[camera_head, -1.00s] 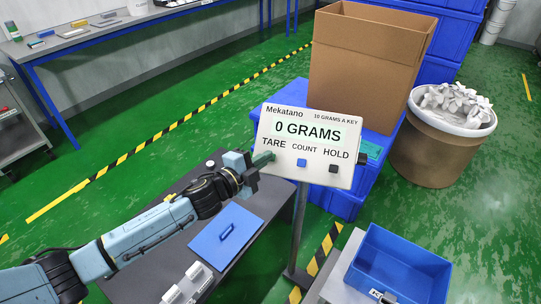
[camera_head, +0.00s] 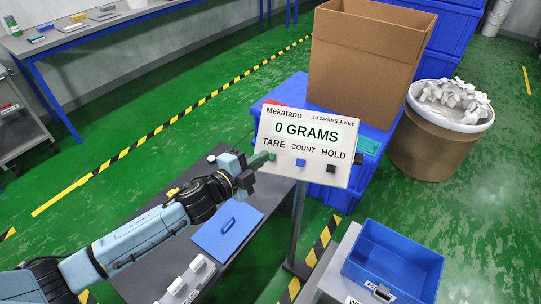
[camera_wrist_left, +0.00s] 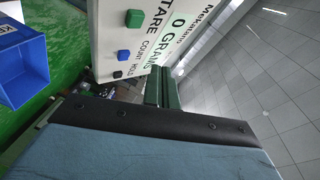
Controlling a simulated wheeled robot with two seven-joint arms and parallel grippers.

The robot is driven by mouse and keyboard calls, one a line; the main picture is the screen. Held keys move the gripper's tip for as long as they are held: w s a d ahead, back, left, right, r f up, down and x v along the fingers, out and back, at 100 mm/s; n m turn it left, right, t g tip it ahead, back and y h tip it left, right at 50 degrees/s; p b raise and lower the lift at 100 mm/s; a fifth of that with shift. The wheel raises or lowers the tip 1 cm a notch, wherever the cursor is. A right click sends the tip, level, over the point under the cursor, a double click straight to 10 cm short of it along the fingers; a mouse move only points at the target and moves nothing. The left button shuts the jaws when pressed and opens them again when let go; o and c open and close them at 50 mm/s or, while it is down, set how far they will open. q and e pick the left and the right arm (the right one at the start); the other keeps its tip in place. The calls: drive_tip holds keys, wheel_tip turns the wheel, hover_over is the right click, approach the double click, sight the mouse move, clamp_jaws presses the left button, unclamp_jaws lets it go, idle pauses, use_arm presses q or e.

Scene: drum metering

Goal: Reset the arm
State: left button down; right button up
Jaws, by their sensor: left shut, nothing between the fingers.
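My left gripper (camera_head: 260,161) is shut and empty, at the left edge of the white display panel (camera_head: 346,144), by the TARE label. Its dark green fingers (camera_wrist_left: 162,88) also show in the left wrist view, pressed together. The panel reads 0 GRAMS. In the left wrist view the green button (camera_wrist_left: 134,18) beside TARE shows clear of the fingertips, with the blue button (camera_wrist_left: 124,55) and black button (camera_wrist_left: 117,74) further along. In the head view the blue button (camera_head: 300,162) and black button (camera_head: 331,168) are uncovered. My right gripper is not in view.
A blue bin (camera_head: 394,262) is at the lower right. A dark table (camera_head: 262,228) with a blue lidded item (camera_head: 227,233) lies below my left arm. A cardboard box (camera_head: 362,62) and a drum of white pieces (camera_head: 432,146) stand behind the panel.

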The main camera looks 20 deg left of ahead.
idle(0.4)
use_arm(q)
drive_tip(key=s+a+f+n+g+y+b, duration=0.1)
drive_tip(key=s+a+f+n+g+y, duration=0.2)
drive_tip(key=f, duration=0.8)
drive_tip(key=s+a+f+n+g+y, duration=0.1)
drive_tip(key=s+a+f+n, duration=0.25)
drive_tip(key=s+f, duration=0.45)
drive_tip(key=s+a+f+n+g+y+b, duration=0.1)
drive_tip(key=s+a+f+n+y, duration=0.2)
drive_tip(key=f, duration=1)
drive_tip(key=s+f+n+g, duration=0.2)
drive_tip(key=s+f, duration=0.4)
drive_tip(key=s, duration=0.5)
drive_tip(key=s+f+n+g, duration=0.3)
drive_tip(key=s+f, duration=0.3)
drive_tip(key=s, duration=0.6)
drive_tip(key=s+f+n+g+b, duration=0.1)
drive_tip(key=s+f+g, duration=0.3)
drive_tip(key=s, duration=0.7)
wheel_tip(320, 180, down, 2)
drive_tip(key=shift+s+d+f+n+y, duration=0.15)
drive_tip(key=shift+s+d+n+y, duration=0.25)
drive_tip(key=shift+n, duration=0.45)
